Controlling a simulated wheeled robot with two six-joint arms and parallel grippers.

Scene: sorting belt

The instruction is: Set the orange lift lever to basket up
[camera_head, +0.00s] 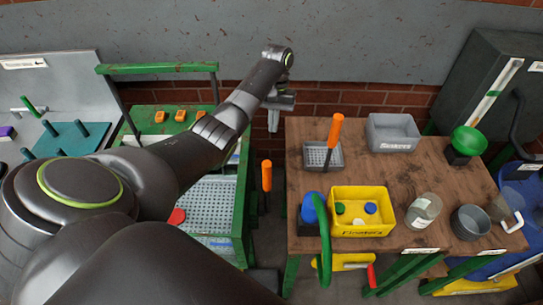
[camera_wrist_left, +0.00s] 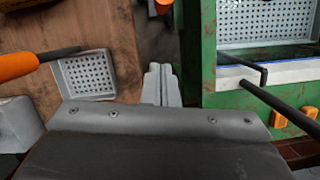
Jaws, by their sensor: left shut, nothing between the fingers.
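An orange-handled lever (camera_head: 267,175) stands upright beside the right side of the green washing machine (camera_head: 243,185). A perforated basket (camera_head: 212,205) sits inside that machine. My left gripper (camera_head: 273,122) is shut and empty, pointing down, at the back between the machine and the wooden table, apart from the lever. In the left wrist view the gripper (camera_wrist_left: 162,88) shows over the gap. A small orange piece at the top edge there (camera_wrist_left: 163,4) may be the lever. My right gripper is not in view.
The wooden table (camera_head: 400,180) holds a small perforated tray (camera_head: 318,158) with another orange handle (camera_head: 336,130), a grey bin (camera_head: 393,133), a yellow bin (camera_head: 361,231) and jars. Orange buttons (camera_head: 160,117) sit on the machine's back. A narrow floor gap separates machine and table.

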